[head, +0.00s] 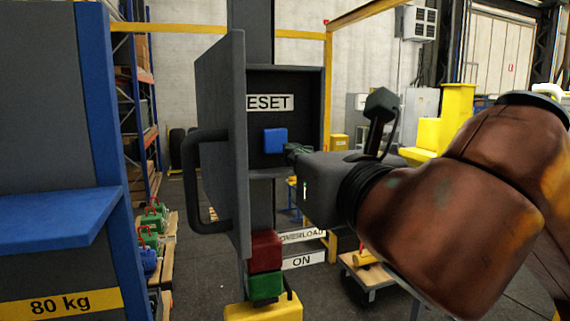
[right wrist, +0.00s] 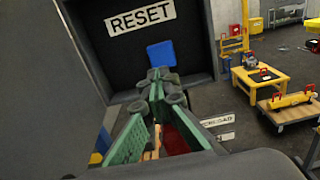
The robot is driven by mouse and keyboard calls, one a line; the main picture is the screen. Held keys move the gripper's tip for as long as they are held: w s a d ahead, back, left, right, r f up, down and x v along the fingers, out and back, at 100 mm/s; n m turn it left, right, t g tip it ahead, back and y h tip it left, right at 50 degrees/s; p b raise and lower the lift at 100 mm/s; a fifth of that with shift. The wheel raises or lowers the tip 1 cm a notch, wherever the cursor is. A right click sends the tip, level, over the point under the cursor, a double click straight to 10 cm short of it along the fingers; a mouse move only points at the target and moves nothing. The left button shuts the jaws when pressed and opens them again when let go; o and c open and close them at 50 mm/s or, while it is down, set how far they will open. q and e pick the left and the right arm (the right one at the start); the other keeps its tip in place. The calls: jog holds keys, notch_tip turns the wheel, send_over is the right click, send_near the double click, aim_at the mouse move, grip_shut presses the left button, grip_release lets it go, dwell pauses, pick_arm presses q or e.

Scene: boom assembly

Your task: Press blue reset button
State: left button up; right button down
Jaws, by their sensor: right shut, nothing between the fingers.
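The blue reset button (head: 275,140) is on the dark back wall of an open grey box, below a white label (head: 270,102) partly hidden by the box door. In the right wrist view the button (right wrist: 162,53) sits under the full RESET label (right wrist: 141,18). My right gripper (head: 293,151) is shut and empty, its fingertips just right of and slightly below the button in the head view. In the right wrist view the fingertips (right wrist: 156,80) appear just below the button. I cannot tell whether they touch it. My left gripper is not in view.
The box door (head: 222,140) stands open at left, with a dark handle (head: 192,180). Below are a red block (head: 265,250), a green block (head: 266,286) and an ON label (head: 303,260). A blue shelf (head: 55,218) stands at far left. Yellow posts frame the box.

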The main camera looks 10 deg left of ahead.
jog(key=b+v, duration=0.1)
jog(key=v, duration=0.3)
jog(key=shift+s+d+f, duration=0.1)
jog(key=shift+s+d, duration=0.15)
jog(key=shift+d, duration=0.05)
jog(key=shift+w, duration=0.1)
